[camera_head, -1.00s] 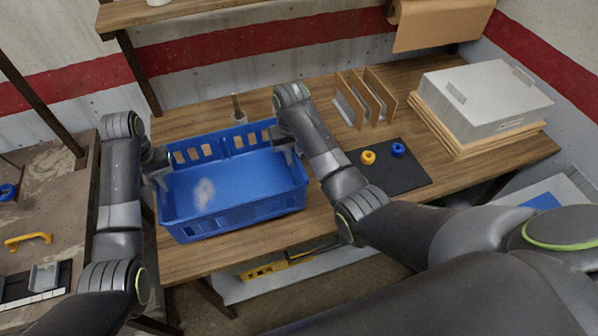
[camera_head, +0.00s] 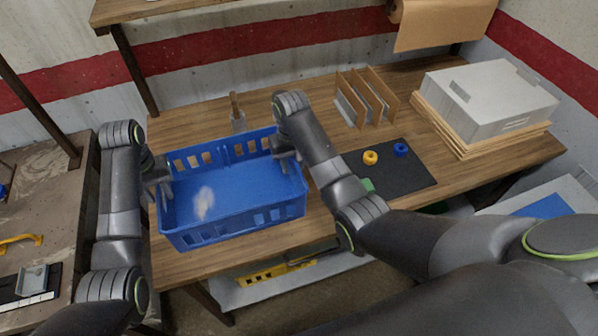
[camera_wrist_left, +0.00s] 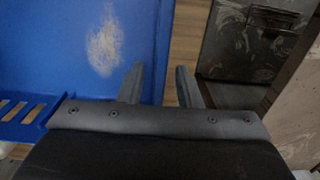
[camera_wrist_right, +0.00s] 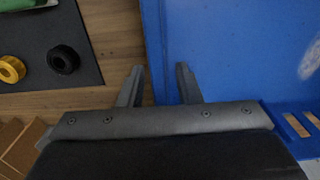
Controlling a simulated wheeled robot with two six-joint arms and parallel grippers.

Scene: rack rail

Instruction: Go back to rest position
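My left gripper (camera_head: 163,188) is at the left wall of the blue crate (camera_head: 232,220). In the left wrist view its fingers (camera_wrist_left: 160,85) are apart, with the crate's wall (camera_wrist_left: 162,50) showing between them. My right gripper (camera_head: 284,160) is at the crate's right wall. In the right wrist view its fingers (camera_wrist_right: 160,85) are also apart, with the crate wall (camera_wrist_right: 153,40) between them. Whether any finger touches the wall cannot be told. The crate stands on the wooden table and looks empty, with a pale worn patch on its floor.
A dark mat (camera_head: 405,178) holds a yellow ring (camera_head: 370,158), a dark blue ring (camera_head: 400,149) and a green thing (camera_head: 367,185) beside my right arm. Behind stand wooden dividers (camera_head: 365,95), a grey case (camera_head: 490,100) and a wooden-handled tool (camera_head: 236,112). A worn bench (camera_head: 50,190) lies left.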

